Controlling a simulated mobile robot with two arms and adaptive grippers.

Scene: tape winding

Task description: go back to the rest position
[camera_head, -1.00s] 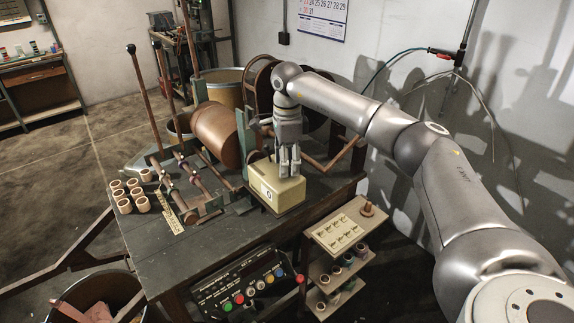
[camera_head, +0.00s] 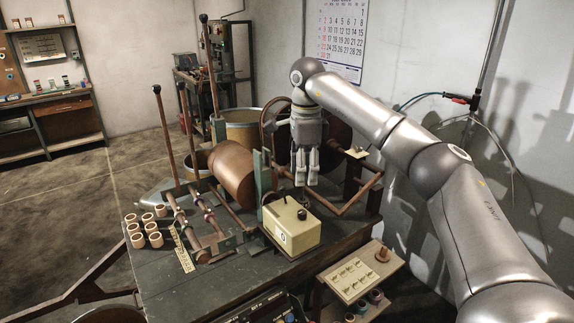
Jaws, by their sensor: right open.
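My right gripper (camera_head: 306,182) hangs pointing down at the right side of the winding machine. Its fingers are apart with nothing between them. It is above and behind the cream box (camera_head: 293,232), which has a dark knob on top, and it looks clear of the box. The winding machine stands on a dark workbench (camera_head: 190,293) and carries a large brown roll (camera_head: 232,174). My left gripper does not show.
Several small tape cores (camera_head: 152,233) stand at the bench's left. A small shelf stand (camera_head: 353,278) is at the right front. Upright levers (camera_head: 164,130) rise from the machine. A wall with a calendar (camera_head: 342,45) is behind. Open floor lies left.

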